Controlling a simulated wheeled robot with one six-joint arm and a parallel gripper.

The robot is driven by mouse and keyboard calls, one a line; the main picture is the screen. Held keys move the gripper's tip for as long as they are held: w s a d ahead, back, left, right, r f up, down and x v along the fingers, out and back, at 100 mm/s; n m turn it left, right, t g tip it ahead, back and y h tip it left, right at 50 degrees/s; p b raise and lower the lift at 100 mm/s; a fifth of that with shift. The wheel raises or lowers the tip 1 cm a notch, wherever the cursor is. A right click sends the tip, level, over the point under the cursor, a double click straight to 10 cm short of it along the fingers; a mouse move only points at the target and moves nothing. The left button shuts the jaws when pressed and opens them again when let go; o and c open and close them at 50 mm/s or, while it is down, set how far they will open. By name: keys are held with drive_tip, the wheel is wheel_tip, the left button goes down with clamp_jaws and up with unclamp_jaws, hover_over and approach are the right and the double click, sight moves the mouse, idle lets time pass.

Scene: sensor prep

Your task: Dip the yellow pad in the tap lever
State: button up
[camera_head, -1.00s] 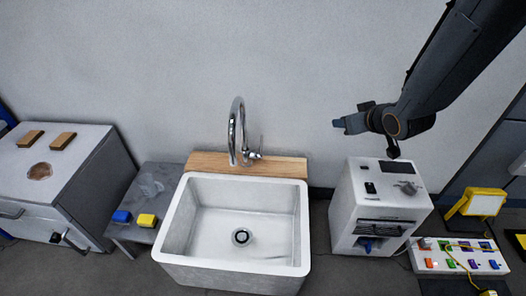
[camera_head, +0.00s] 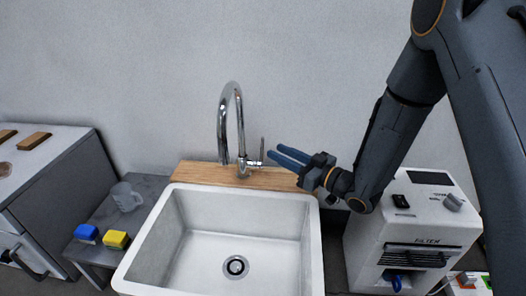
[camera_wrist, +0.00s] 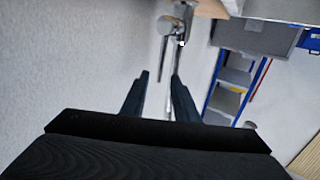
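The chrome tap (camera_head: 240,130) stands on the wooden ledge (camera_head: 205,174) behind the sink. Its upright lever (camera_head: 262,148) is on the right side of the tap. My gripper (camera_head: 274,152) is just right of the lever, fingers pointing left towards it. The fingers are apart and hold nothing. In the wrist view, the tap (camera_wrist: 168,25) shows ahead of my fingertips (camera_wrist: 160,80), roughly in line with the gap; I cannot tell whether they touch the lever. The yellow pad (camera_head: 116,240) lies on the low grey table, far left of my gripper.
The white sink (camera_head: 190,240) is empty. A blue pad (camera_head: 87,233) and a clear cup (camera_head: 125,196) are on the grey table (camera_head: 148,187). A white machine (camera_head: 430,225) stands right of the sink, below my arm. A white cabinet (camera_head: 50,165) is at left.

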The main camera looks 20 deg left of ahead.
sight(263, 146)
drive_tip(key=b+x, duration=0.3)
drive_tip(key=x, duration=0.4)
drive_tip(key=shift+w+a, duration=0.1)
drive_tip(key=shift+a, duration=0.15)
drive_tip(key=shift+c, duration=0.3)
clamp_jaws()
drive_tip(key=shift+f, duration=0.1)
idle(0.8)
